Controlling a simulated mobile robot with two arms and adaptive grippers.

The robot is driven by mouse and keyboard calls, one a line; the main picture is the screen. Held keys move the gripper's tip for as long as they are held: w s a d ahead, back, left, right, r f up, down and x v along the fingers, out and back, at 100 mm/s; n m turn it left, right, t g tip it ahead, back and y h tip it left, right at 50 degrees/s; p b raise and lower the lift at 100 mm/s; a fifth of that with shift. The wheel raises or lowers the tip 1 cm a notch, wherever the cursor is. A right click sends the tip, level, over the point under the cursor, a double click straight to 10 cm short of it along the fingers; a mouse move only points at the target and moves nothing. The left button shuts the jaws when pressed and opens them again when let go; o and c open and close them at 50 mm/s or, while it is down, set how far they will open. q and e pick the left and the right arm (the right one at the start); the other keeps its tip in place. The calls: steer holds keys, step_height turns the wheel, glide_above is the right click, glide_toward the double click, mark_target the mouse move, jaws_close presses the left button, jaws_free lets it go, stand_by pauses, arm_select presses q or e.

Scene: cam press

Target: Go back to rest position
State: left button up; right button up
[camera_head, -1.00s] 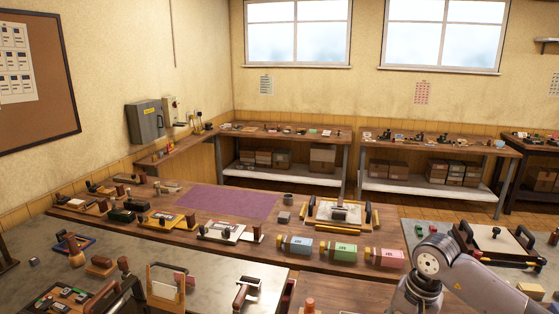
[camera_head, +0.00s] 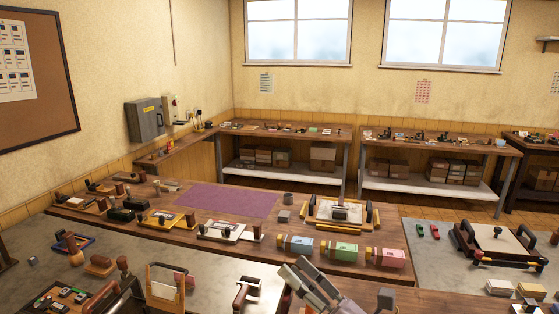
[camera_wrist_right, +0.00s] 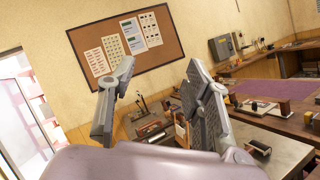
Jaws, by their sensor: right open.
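My right gripper (camera_head: 305,282) shows low in the middle of the head view, in front of the wooden bench. In the right wrist view its two fingers (camera_wrist_right: 160,85) stand apart with nothing between them. They point toward the wall with the cork board (camera_wrist_right: 126,45). My left gripper is in neither view.
The wooden bench (camera_head: 330,267) holds blue, green and pink boxes (camera_head: 341,251), a purple mat (camera_head: 230,201) and several stamps. A grey worktop with tools (camera_head: 215,275) lies at the lower left. A framed press-like tray (camera_head: 495,240) stands at the right.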

steer(key=w+d+f+m+t+h, duration=0.1)
steer(key=d+f+m+t+h, duration=0.1)
steer(key=d+f+m+h, duration=0.65)
steer(key=d+f+m+t+h, duration=0.1)
steer(key=d+m+h, duration=0.45)
steer(key=m, duration=0.85)
steer(key=s+d+f+m+g+h, duration=0.3)
steer(key=s+f+m+g+h, duration=0.15)
steer(key=f+m, duration=0.4)
steer(key=s+f+m+g+y, duration=0.1)
steer(key=s+f+m+g, duration=0.2)
steer(key=s+f+g, duration=0.55)
steer(key=s+f+m+g+y, duration=0.1)
steer(key=s+f+m+g, duration=0.15)
steer(key=s+f, duration=0.7)
steer(key=s+f+b, duration=0.2)
steer(key=f+b, duration=0.1)
steer(key=f, duration=1.1)
steer(key=s+f+b, duration=0.2)
steer(key=f+b, duration=0.2)
steer(key=f, duration=1)
steer(key=s+d+f+b, duration=0.1)
steer(key=s+f+b, duration=0.1)
steer(key=s+f, duration=0.6)
steer(key=s+d+f+g+b, duration=0.1)
steer(key=s+d+f+b, duration=0.1)
steer(key=s+f, duration=0.7)
step_height(320, 180, down, 5)
steer(key=shift+r+b, duration=0.1)
steer(key=shift+b, duration=0.5)
